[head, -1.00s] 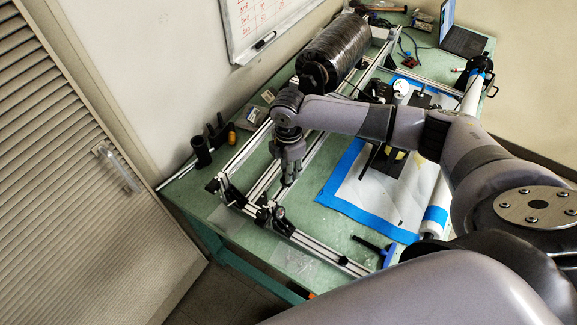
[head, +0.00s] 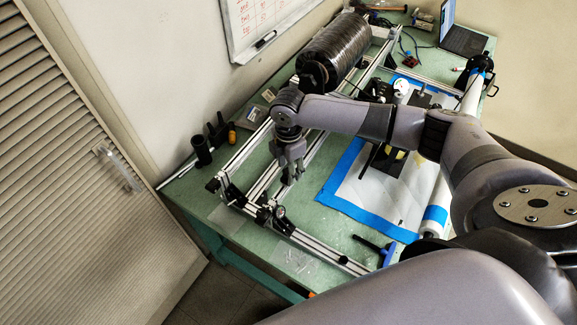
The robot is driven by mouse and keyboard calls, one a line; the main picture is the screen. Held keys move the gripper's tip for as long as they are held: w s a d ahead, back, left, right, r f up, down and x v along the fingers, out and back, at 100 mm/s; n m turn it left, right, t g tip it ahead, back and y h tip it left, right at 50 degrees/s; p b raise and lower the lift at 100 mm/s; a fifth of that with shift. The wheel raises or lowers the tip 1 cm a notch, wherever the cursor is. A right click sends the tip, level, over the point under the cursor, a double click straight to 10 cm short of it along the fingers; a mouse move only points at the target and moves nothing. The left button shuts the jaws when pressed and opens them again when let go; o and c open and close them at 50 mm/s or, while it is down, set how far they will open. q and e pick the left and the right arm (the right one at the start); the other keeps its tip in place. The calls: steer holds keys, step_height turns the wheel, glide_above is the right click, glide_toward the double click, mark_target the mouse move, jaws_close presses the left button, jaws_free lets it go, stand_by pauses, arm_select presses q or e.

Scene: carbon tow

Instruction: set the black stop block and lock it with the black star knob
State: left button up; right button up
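My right gripper (head: 290,179) points down over the aluminium rail frame (head: 315,246), just above and behind a cluster of small black fittings (head: 264,214) at the frame's near left corner. Its fingers are small and dark here, so I cannot tell how far apart they are or whether anything is between them. A round dial-like part (head: 279,211) sits beside those fittings. A small black knob-like piece (head: 343,260) is on the front rail. I cannot tell for sure which black part is the stop block or the star knob. My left gripper is out of view.
A black tow spool (head: 335,48) stands at the back of the frame. A white sheet with blue tape (head: 345,190) and a white roll (head: 437,200) lie to the right. A blue-and-black tool (head: 380,250) lies at the front. A black cup (head: 202,150) stands left.

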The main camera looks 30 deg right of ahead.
step_height(320, 180, up, 12)
stand_by(0.7)
stand_by(0.4)
